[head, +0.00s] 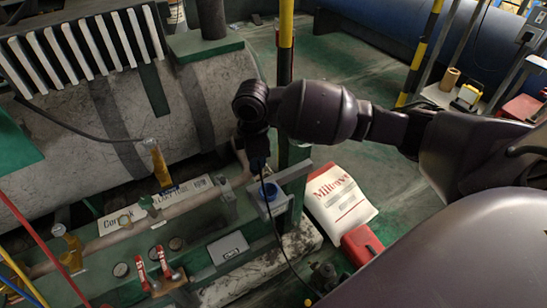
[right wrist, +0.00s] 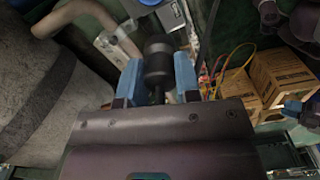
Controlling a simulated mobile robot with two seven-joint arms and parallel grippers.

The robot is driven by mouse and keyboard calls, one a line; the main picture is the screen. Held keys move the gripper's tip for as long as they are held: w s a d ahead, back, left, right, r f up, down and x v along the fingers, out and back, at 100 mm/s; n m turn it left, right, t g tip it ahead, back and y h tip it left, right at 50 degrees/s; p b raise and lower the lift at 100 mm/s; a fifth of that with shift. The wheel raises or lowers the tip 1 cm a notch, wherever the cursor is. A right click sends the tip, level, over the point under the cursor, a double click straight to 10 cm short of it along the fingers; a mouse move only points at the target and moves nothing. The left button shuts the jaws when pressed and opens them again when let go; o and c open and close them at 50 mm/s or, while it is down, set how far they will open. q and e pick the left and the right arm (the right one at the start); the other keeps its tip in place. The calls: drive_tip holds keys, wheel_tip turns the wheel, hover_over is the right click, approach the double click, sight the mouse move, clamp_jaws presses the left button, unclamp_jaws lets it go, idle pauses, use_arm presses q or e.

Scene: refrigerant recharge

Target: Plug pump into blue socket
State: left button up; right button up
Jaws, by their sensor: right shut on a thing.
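My right gripper (head: 258,163) points down in the head view, shut on the black pump plug. The plug (right wrist: 158,58) shows between the two blue fingertips (right wrist: 158,76) in the right wrist view. A thin black cable (head: 277,235) hangs from the gripper to the lower right. The blue socket (head: 270,191) sits in a grey bracket just below the gripper, with the plug apparently above it and apart. A small blue piece (right wrist: 150,3), probably the socket, shows at the top edge of the right wrist view.
A large grey tank (head: 120,115) stands behind and left. Pipes and red-handled valves (head: 165,262) fill the lower left. A yellow-black post (head: 286,40) rises behind my gripper. A white-red bag (head: 338,195) lies right of the socket. Cardboard boxes (right wrist: 280,75) show in the right wrist view.

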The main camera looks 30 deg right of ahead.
drive_tip(key=shift+d+f+n+b, duration=0.1)
drive_tip(key=shift+d+f+n, duration=0.5)
drive_tip(key=shift+f+n, duration=0.8)
drive_tip(key=shift+d+f+n+b, duration=0.1)
drive_tip(key=shift+d+f+n, duration=0.5)
drive_tip(key=shift+f, duration=1.45)
drive_tip(key=shift+d+f+n+b, duration=0.1)
drive_tip(key=shift+d+f+n, duration=0.45)
drive_tip(key=shift+f+n, duration=0.85)
use_arm(q)
drive_tip(key=shift+s+f, duration=0.1)
drive_tip(key=shift+f, duration=0.25)
use_arm(e)
drive_tip(key=shift+f+m, duration=0.3)
use_arm(q)
drive_tip(key=shift+s+f, duration=0.15)
drive_tip(key=shift+s, duration=0.1)
drive_tip(key=shift+r, duration=0.25)
drive_tip(key=shift+a, duration=0.15)
drive_tip(key=shift+w+r, duration=0.1)
drive_tip(key=shift+w, duration=0.1)
